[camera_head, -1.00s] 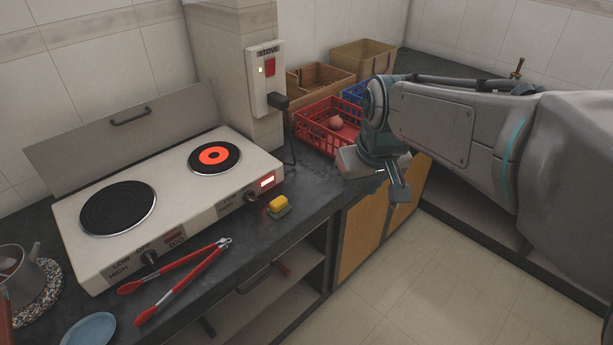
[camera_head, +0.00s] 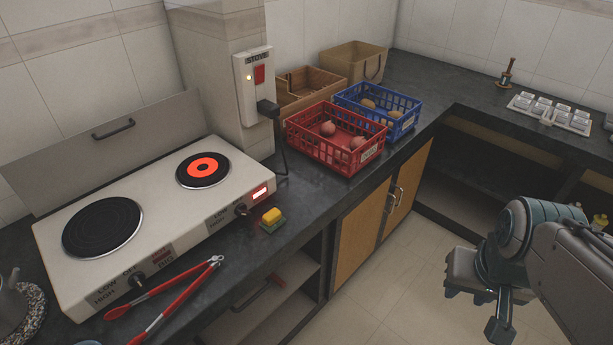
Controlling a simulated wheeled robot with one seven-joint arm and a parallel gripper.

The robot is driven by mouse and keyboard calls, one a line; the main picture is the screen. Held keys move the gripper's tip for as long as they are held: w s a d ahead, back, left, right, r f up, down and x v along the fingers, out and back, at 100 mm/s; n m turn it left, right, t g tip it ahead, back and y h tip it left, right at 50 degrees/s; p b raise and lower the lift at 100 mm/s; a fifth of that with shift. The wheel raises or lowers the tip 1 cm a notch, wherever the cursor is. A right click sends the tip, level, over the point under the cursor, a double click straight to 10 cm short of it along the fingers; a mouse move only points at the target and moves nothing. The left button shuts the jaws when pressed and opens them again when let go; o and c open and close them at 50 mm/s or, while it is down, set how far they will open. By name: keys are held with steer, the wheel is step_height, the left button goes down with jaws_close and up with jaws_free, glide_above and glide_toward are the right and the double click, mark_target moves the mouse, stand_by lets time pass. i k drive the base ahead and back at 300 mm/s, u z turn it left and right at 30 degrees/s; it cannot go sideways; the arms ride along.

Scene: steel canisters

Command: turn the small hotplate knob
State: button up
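The hotplate unit (camera_head: 75,270) is a cream box on the dark counter at the left. Its small hotplate (camera_head: 204,169) has a glowing orange centre. The small hotplate knob (camera_head: 241,209) is black, on the front face beside a lit red indicator (camera_head: 260,192); its exact pointer direction is too small to read. The large plate (camera_head: 103,227) is dark, and its knob (camera_head: 138,281) is at the front left. My gripper (camera_head: 480,312) hangs over the floor at the lower right, far from the knob and touching nothing. Its finger opening is not clear.
A yellow-green sponge (camera_head: 272,219) lies just right of the small knob. Red tongs (camera_head: 172,298) lie before the unit. A stove switch (camera_head: 254,83) with a plug is on the pillar. Red (camera_head: 330,150) and blue (camera_head: 378,110) crates stand behind. The floor before the cabinets is open.

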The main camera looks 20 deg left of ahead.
mark_target(240, 209)
steer(key=z, duration=1.75)
steer(key=k, duration=0.7)
steer(key=u, duration=1.65)
